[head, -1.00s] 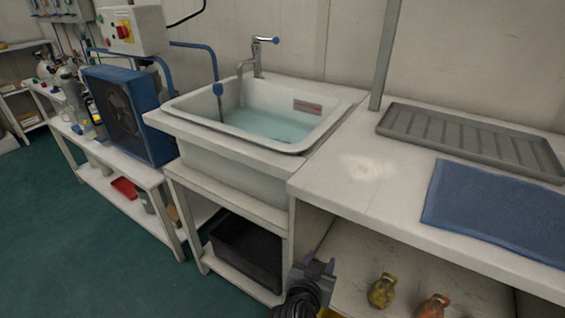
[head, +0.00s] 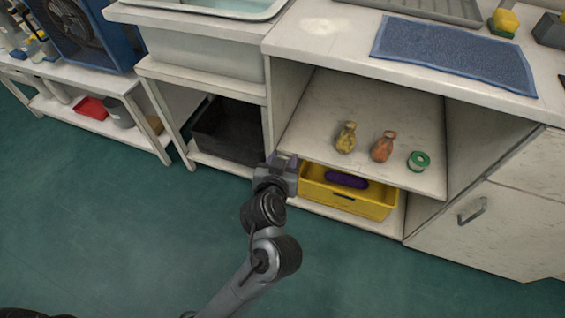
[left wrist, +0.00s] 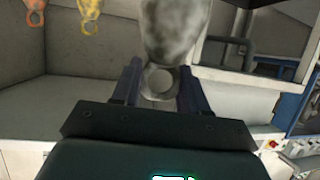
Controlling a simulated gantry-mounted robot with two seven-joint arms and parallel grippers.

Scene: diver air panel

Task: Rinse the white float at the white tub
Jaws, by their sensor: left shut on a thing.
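My left gripper (head: 283,166) is in front of the shelf unit, by the left end of the yellow crate. In the left wrist view its fingers (left wrist: 160,82) are shut on the ring of a mottled grey-white float (left wrist: 175,30), whose body extends beyond the fingers. The float is hardly visible in the head view. The white tub (head: 168,14) is cut off by the top edge of the head view, up and left of the gripper. Only its near rim and a strip of water show. My right gripper is not in view.
A yellow float (head: 346,138), an orange float (head: 383,147) and a green ring (head: 418,161) sit on the shelf. The yellow crate (head: 345,203) below holds a purple thing. A black bin (head: 228,132) stands under the tub. A blue mat (head: 455,52) covers part of the counter.

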